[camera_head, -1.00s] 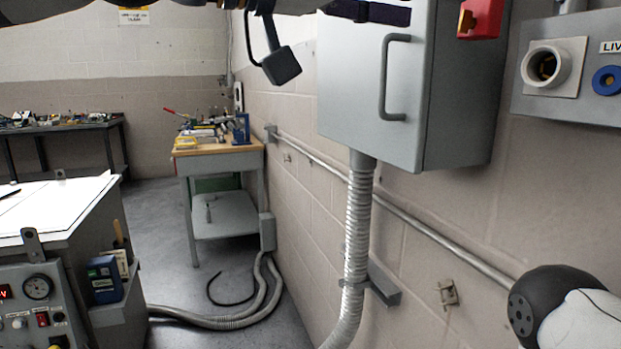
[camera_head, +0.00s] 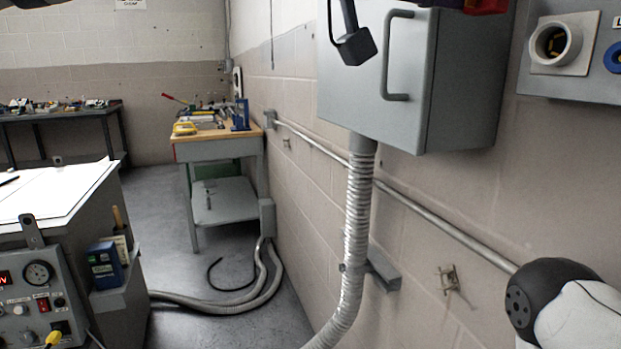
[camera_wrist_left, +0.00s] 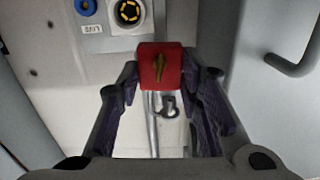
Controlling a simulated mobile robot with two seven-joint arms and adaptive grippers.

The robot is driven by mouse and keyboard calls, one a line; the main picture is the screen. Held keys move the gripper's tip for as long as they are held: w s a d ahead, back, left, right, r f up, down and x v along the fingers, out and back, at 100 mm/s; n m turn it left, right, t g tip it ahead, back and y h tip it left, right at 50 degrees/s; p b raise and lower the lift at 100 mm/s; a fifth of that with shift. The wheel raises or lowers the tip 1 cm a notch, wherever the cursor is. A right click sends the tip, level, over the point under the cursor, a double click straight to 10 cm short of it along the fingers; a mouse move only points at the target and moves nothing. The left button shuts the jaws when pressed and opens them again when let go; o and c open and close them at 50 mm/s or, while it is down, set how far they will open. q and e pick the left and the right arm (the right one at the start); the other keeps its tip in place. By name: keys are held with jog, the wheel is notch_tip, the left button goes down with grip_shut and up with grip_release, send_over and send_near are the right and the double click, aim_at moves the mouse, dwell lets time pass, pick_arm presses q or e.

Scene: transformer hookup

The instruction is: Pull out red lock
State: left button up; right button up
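The red lock (camera_wrist_left: 160,68), a red block with a yellow handle, sits between the fingertips of my open left gripper (camera_wrist_left: 159,72) in the left wrist view. The fingers stand on either side of it, close to its edges; I cannot tell whether they touch it. In the head view only a strip of the red lock (camera_head: 488,6) shows at the top edge, on the side of the grey cabinet (camera_head: 462,85). A dark part of my left gripper is beside it, mostly out of frame. My right gripper is not in view.
The cabinet has a grey door handle (camera_head: 397,55). A panel with a round socket (camera_head: 556,44) and a blue socket is on the wall to its right. A flexible conduit (camera_head: 357,230) runs down from the cabinet. A control console (camera_head: 30,290) stands at lower left.

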pick_arm(q)
grip_shut()
jog(key=shift+r, duration=1.4)
jog(key=s, duration=0.2)
jog(key=s+d, duration=0.1)
jog(key=s, duration=0.1)
jog(key=shift+d+p, duration=0.2)
jog(key=shift+p, duration=0.15)
jog(key=shift+a, duration=0.1)
jog(key=shift+v, duration=2.4)
